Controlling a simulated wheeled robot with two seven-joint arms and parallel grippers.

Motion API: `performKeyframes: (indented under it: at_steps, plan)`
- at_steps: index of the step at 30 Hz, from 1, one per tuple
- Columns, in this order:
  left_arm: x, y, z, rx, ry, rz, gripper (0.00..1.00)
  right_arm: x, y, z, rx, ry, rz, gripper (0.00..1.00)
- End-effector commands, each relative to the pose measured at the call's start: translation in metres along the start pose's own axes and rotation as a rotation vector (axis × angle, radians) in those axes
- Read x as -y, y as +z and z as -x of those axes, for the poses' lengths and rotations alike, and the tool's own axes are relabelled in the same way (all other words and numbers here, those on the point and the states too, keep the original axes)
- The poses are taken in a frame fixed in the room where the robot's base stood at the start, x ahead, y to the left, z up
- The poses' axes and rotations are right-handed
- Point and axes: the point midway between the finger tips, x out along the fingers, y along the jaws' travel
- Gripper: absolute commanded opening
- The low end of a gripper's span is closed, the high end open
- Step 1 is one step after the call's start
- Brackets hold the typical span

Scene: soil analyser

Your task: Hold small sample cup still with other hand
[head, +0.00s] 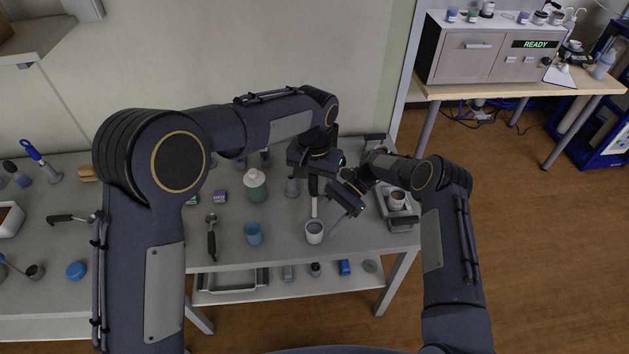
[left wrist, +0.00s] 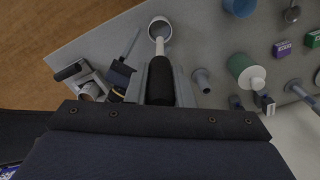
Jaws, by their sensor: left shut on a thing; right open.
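A small light cup (head: 314,232) stands upright near the front edge of the grey table; it also shows at the top of the left wrist view (left wrist: 160,28). My left gripper (head: 315,177) is shut on the black handle of a tool (left wrist: 160,80). The tool's pale shaft (head: 314,207) points to the cup's rim; I cannot tell whether it touches. My right gripper (head: 338,221) is open, just right of the cup and tilted towards it. One of its fingers (left wrist: 131,43) shows beside the cup, seemingly apart from it. Its other finger is hard to make out.
A cup with brown contents (head: 397,198) stands on a device at the table's right end. A blue cup (head: 253,233), a spoon (head: 211,238) and a green-and-white bottle (head: 255,186) are to the left. The table's front edge (head: 280,258) is close to the cup.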

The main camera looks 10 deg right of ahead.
Motion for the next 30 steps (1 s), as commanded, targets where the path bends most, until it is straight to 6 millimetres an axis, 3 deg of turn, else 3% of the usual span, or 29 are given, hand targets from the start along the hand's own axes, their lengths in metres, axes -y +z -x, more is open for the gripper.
performKeyframes:
  at_steps: [9, 21, 30]
  plan:
    - [0.000, 0.000, 0.000, 0.000, 0.000, 0.000, 0.00, 0.000, 0.000, -0.034, 0.000, 0.001, 0.002, 0.58]
    - [0.000, 0.000, 0.000, 0.000, 0.000, 0.000, 0.00, 0.000, 0.000, -0.040, 0.000, 0.000, 0.001, 0.58]
    - [0.000, 0.000, 0.000, 0.000, 0.000, 0.000, 0.00, 0.000, 0.000, -0.040, 0.000, 0.000, 0.001, 0.21]
